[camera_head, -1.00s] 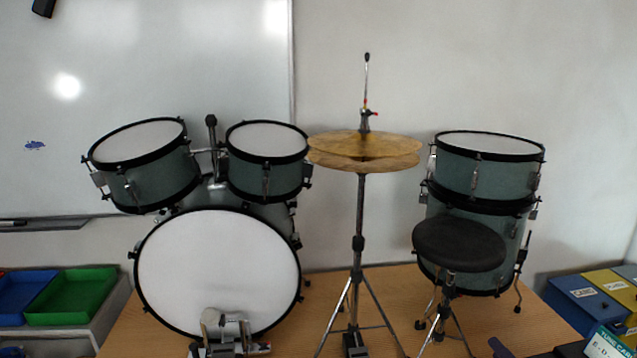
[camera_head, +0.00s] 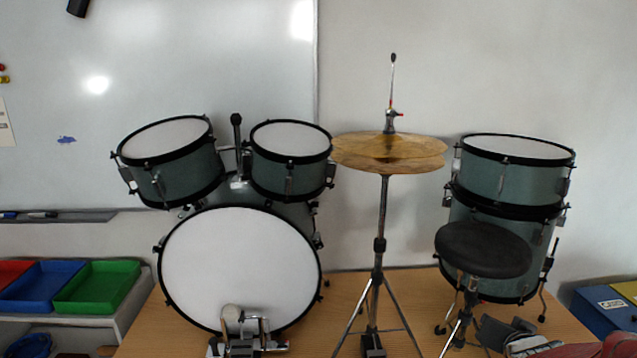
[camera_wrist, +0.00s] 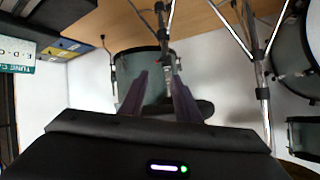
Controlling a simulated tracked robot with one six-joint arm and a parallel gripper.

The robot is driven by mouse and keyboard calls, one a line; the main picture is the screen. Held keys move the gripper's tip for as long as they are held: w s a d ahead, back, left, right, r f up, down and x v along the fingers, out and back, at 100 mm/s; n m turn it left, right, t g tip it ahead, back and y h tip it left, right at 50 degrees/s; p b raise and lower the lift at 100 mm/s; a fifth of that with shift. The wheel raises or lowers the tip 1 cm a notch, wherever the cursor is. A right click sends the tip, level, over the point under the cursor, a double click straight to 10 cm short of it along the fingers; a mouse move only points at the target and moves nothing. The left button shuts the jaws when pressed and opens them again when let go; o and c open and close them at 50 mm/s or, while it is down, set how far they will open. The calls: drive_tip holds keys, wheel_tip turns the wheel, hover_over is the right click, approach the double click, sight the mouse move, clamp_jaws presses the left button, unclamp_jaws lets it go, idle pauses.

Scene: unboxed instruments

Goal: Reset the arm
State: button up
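My gripper (camera_wrist: 158,76) shows in the wrist view with its two dark fingers apart and an open gap between them. I see nothing held in the gap; a green drum (camera_wrist: 152,92) shows beyond it. The wrist picture is upside down relative to the head view. In the head view I cannot clearly make out my gripper; a dark grey shape (camera_head: 508,337) at the lower right is too unclear to name.
A drum kit with a bass drum (camera_head: 240,270), cymbals (camera_head: 390,150) and a black stool (camera_head: 483,248) stands on a wooden table (camera_head: 140,335). Trays (camera_head: 97,287) lie at left, a blue box (camera_head: 605,310) at right. A cymbal stand leg (camera_wrist: 262,75) is near my gripper's right.

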drive_tip(key=s+a+r+n+g+y, duration=0.2)
drive_tip(key=s+a+n, duration=0.1)
drive_tip(key=s+a, duration=0.7)
drive_tip(key=s+a+r+n+g+y, duration=0.2)
drive_tip(key=s+a, duration=0.7)
drive_tip(key=a, duration=0.6)
drive_tip(key=shift+s+r+n+g, duration=0.4)
drive_tip(key=shift+n+g, duration=0.4)
drive_tip(key=shift+n, duration=0.4)
